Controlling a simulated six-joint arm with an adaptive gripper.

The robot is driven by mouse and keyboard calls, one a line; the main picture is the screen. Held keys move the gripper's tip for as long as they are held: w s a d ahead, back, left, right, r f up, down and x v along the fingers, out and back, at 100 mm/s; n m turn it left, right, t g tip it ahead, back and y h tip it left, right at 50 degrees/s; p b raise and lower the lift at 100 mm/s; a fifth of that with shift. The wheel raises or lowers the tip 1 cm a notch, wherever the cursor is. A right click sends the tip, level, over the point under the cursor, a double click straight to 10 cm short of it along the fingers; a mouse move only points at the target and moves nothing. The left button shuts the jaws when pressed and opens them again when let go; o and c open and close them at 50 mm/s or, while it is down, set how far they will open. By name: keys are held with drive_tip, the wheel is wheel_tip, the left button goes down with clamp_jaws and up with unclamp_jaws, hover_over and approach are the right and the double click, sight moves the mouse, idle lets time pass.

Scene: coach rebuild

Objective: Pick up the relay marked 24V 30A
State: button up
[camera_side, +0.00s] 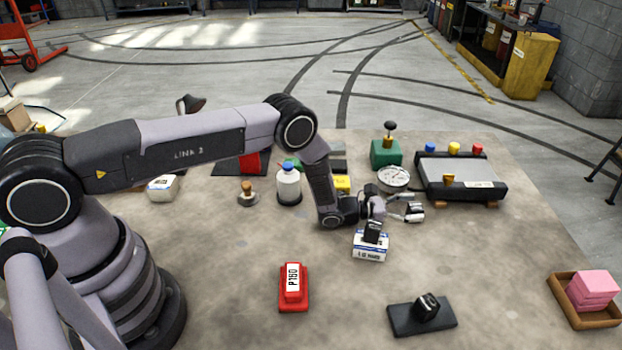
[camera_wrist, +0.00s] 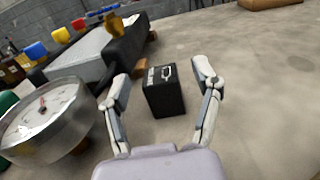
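In the wrist view a black box-shaped part (camera_wrist: 163,92) stands upright on the table between my fingers, with a small pale marking on its top that I cannot read. My gripper (camera_wrist: 164,82) is open, one finger on each side of the part, with visible gaps. In the side view my gripper (camera_side: 410,208) is low over the table, right of the round gauge's front. The black part between the fingers cannot be made out clearly there. A smaller black block (camera_side: 373,232) sits on a white and blue box (camera_side: 369,247) just in front of my wrist.
The round gauge (camera_side: 393,178) and a grey-topped unit with coloured buttons (camera_side: 460,172) stand close behind my gripper. Table right of my gripper is clear.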

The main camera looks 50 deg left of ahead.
clamp_jaws()
drive_tip(key=shift+r, duration=0.15)
